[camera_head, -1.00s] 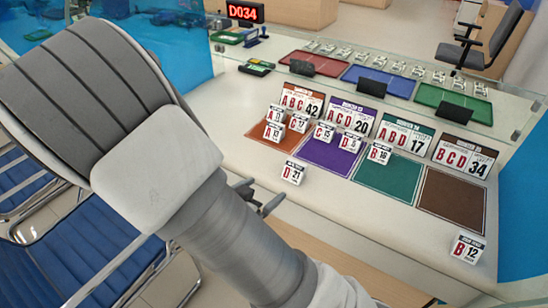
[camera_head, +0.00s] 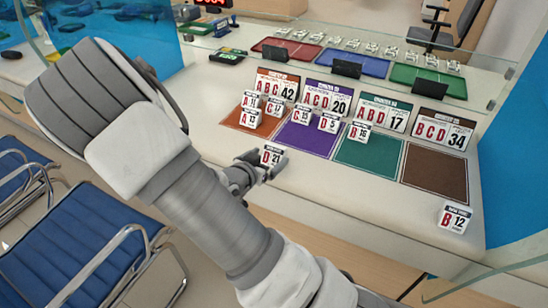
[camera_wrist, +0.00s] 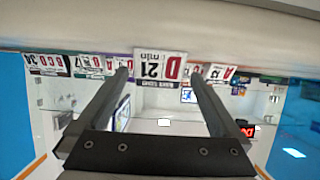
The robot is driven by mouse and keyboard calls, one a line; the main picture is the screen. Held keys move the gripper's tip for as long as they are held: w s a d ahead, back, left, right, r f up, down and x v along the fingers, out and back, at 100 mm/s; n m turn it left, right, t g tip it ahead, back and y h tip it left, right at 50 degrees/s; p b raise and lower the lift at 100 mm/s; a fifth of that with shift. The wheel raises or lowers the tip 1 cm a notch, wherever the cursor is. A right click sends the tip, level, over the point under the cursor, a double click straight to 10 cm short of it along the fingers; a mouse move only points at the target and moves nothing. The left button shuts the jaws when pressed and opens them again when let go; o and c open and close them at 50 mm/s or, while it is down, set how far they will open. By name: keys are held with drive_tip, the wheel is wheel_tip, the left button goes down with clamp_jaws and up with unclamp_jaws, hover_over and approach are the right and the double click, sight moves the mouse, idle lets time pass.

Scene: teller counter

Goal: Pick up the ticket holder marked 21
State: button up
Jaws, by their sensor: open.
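The ticket holder marked D 21 (camera_head: 271,156) is a small white upright card stand on the pale counter, just in front of the orange and purple mats. In the wrist view, which is upside down, the D 21 holder (camera_wrist: 160,67) appears centred between the far ends of the two fingers. My gripper (camera_head: 264,168) is open and low at the counter, right at the holder, with its fingers pointing toward it. In the wrist view my gripper (camera_wrist: 160,77) holds nothing. I cannot tell how far the fingertips reach past the card's sides.
Other small holders include A 13 (camera_head: 249,118), C 15 (camera_head: 301,115), D 5 (camera_head: 328,122), B 16 (camera_head: 359,132) and B 12 (camera_head: 454,217). Larger signs stand behind the mats, such as BCD 34 (camera_head: 443,131). A glass screen (camera_head: 390,75) crosses behind.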

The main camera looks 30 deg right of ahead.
sight(273, 154)
drive_tip(key=b+x, duration=0.1)
drive_tip(key=x, duration=0.3)
drive_tip(key=shift+w+d, duration=0.15)
drive_tip(key=shift+d, duration=0.25)
drive_tip(key=c, duration=1.2)
drive_tip(key=shift+c, duration=0.2)
